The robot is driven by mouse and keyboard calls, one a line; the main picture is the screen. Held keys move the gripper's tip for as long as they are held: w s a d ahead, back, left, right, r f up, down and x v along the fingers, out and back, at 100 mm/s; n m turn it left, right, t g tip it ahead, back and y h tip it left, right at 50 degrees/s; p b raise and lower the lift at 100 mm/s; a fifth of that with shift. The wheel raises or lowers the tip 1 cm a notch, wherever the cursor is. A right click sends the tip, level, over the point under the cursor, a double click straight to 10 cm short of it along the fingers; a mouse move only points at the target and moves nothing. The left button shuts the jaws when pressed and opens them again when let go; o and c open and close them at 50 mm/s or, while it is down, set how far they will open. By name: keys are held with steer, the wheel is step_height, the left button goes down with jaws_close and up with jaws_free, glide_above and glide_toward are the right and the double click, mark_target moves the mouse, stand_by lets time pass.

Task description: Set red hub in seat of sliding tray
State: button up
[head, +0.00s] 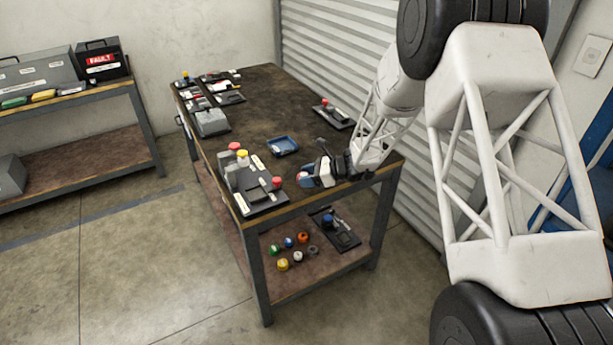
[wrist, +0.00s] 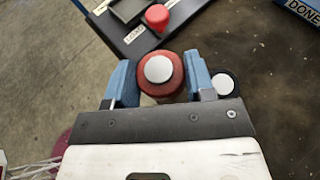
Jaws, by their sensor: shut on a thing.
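The red hub (wrist: 162,72) with a white round top sits between the blue fingers of my gripper (wrist: 160,80) in the wrist view. My gripper is shut on it. In the head view my gripper (head: 308,176) is over the bench's near right part, just right of the black station with the sliding tray (head: 262,194). In the wrist view the station's corner, marked LOAD, shows at the top with a red knob (wrist: 157,16) beyond the hub. The seat is not clear in either view. The hub is apart from the station.
A blue tray (head: 283,145), marked DONE in the wrist view, lies behind my gripper on the bench (head: 270,95). Red- and yellow-capped posts (head: 236,158) stand at the station's back. Several coloured hubs lie on the lower shelf (head: 277,282).

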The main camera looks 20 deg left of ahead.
stand_by(0.5)
steer(key=w+d+m+t, duration=0.1)
steer(key=w+d, duration=0.1)
steer(key=w+d+m+t, duration=0.2)
steer(key=w+d, duration=0.1)
steer(key=w+d+m+t, duration=0.1)
steer(key=w+d+t, duration=0.1)
steer(key=d, duration=0.1)
steer(key=shift+w+d+r+m, duration=0.15)
steer(key=shift+d+m, duration=0.1)
steer(key=shift+m, duration=0.05)
steer(key=w+d+m+t+h, duration=0.2)
steer(key=d+m+t+h, duration=0.1)
steer(key=d, duration=0.7)
steer(key=w+d+f+m+t+h, duration=0.1)
steer(key=w+d+m+t+h, duration=0.2)
steer(key=d, duration=0.8)
steer(key=w+d+f+m+t+h, duration=0.1)
steer(key=w+d+m+t+h, duration=0.2)
steer(key=d, duration=0.8)
steer(key=m, duration=0.2)
steer(key=shift+w+m+t, duration=0.25)
steer(key=shift+m+t, duration=0.05)
steer(key=shift+a+f, duration=0.1)
steer(key=shift+a, duration=0.05)
